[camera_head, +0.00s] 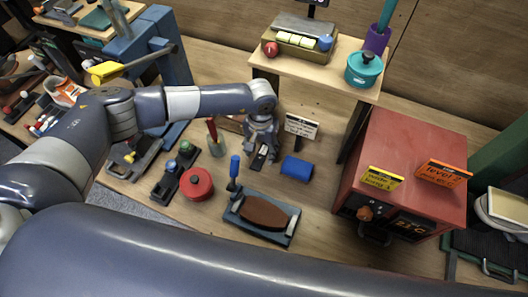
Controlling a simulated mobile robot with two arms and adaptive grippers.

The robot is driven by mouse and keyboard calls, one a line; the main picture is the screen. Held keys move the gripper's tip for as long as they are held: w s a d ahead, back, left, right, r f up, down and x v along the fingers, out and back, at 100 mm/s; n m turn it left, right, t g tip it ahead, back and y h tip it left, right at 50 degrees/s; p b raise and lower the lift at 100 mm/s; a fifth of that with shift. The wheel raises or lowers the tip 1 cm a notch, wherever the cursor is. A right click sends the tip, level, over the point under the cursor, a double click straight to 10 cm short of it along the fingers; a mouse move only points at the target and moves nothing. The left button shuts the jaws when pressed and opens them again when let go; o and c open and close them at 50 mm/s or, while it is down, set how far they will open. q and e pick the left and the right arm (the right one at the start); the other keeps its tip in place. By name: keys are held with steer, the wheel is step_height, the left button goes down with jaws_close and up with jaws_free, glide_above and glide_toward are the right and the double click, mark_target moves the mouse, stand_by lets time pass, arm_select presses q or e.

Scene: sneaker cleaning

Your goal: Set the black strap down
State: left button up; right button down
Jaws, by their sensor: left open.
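My left gripper (262,152) reaches down to the wooden workbench in the middle of the view, its fingers apart. A small dark piece (259,161), which may be the black strap, is at its fingertips, low at the bench surface. The fingers partly cover it, and I cannot tell whether they touch it. My right gripper is not in view.
A blue block (297,168) and small sign (301,126) stand right of the gripper. A red round pot (197,184) is to its left. A grey tray (288,236) holds a brown oval piece in front. A red cabinet (415,145) stands right.

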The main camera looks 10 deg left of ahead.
arm_select(q)
steer(key=shift+f, duration=0.6)
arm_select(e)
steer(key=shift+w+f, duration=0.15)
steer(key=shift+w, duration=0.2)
arm_select(q)
steer(key=shift+r, duration=0.1)
steer(key=c, duration=0.9)
steer(key=shift+c, duration=1.4)
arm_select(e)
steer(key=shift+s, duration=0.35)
arm_select(q)
steer(key=shift+r, duration=0.1)
